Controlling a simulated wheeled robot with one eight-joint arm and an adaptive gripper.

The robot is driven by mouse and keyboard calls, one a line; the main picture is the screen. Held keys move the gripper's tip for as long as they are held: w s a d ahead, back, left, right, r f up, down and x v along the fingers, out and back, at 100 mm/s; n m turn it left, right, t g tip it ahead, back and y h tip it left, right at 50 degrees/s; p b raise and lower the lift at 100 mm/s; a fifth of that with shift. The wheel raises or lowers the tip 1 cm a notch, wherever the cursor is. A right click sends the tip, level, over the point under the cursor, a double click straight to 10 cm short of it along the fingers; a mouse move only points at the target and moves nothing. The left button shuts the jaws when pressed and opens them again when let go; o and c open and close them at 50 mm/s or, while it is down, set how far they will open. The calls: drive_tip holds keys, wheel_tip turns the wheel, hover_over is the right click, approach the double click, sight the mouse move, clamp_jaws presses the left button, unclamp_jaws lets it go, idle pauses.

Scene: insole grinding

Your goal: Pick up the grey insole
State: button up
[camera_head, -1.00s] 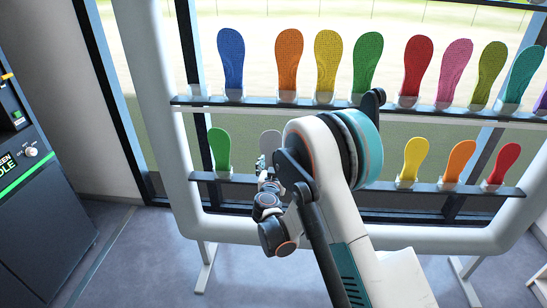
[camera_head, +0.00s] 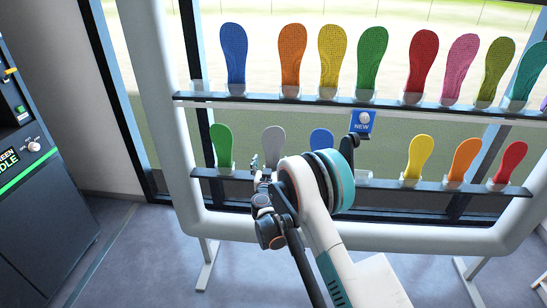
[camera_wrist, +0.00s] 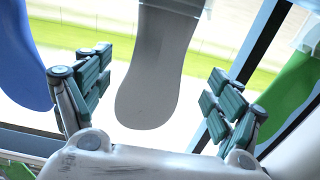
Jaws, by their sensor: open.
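The grey insole (camera_head: 273,143) stands upright on the lower shelf (camera_head: 450,186) of the rack in the head view, between a green and a blue insole. In the wrist view the grey insole (camera_wrist: 152,75) hangs down from the top of the picture, upside down. My gripper (camera_wrist: 160,68) is open, with one finger on each side of the grey insole. Gaps show between the insole and both fingers. In the head view my gripper (camera_head: 257,164) is at the lower left of the grey insole, and my arm hides part of the shelf.
A green insole (camera_head: 222,146) and a blue insole (camera_head: 321,139) stand close on either side. Several colored insoles fill the upper shelf (camera_head: 450,110). A dark machine (camera_head: 40,190) stands at the left.

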sight(273, 155)
drive_tip(key=w+b, duration=0.1)
drive_tip(key=w, duration=0.1)
drive_tip(key=w+b, duration=0.1)
drive_tip(key=w, duration=0.1)
drive_tip(key=shift+w+d+f, duration=0.2)
drive_tip(key=shift+w, duration=0.15)
drive_tip(key=shift+w+r+b, duration=0.1)
drive_tip(key=shift+w+b, duration=0.2)
drive_tip(key=shift+w, duration=0.1)
drive_tip(key=c, duration=1.2)
